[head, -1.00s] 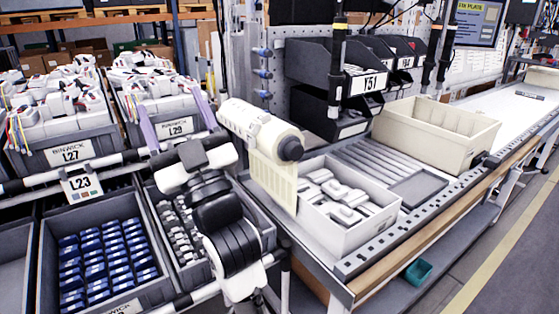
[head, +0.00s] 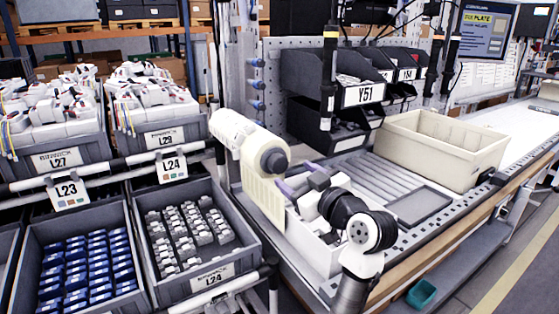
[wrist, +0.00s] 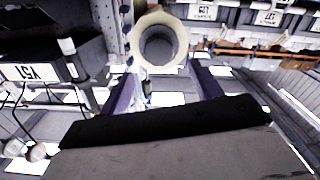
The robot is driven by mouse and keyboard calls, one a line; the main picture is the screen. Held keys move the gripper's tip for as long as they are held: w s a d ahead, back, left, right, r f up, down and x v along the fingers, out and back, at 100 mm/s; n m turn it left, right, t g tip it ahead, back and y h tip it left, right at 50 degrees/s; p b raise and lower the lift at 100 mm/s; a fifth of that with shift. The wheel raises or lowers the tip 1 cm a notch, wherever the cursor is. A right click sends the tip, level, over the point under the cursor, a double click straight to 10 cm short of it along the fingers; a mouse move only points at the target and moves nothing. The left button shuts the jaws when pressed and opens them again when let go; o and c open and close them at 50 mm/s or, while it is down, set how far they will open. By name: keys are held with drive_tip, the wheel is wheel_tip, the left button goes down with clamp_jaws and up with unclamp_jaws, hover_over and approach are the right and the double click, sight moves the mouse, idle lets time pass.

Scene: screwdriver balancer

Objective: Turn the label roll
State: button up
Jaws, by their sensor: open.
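The label roll (head: 245,145) is a cream cylinder mounted sideways at the bench's left end, with a dark grey hub (head: 273,161) facing front right. A strip of cream labels (head: 265,200) hangs from it. My gripper (head: 297,177) is just right of and slightly below the hub, with its purple fingers pointing towards the roll. In the wrist view the roll's round end (wrist: 179,42) shows ahead, beyond and between the open fingers (wrist: 162,82). The fingers hold nothing; whether one touches the label strip I cannot tell.
Below my arm is a white box (head: 300,235) of parts, partly hidden. A cream bin (head: 440,150) stands behind right on the bench. Black bins (head: 365,95) are behind. Grey crates of blue parts (head: 85,265) and light parts (head: 190,235) lie left.

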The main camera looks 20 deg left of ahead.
sight(280, 164)
drive_tip(key=p+x, duration=0.1)
drive_tip(key=x, duration=0.7)
drive_tip(key=shift+p, duration=0.3)
drive_tip(key=shift+c, duration=0.3)
drive_tip(key=c, duration=0.9)
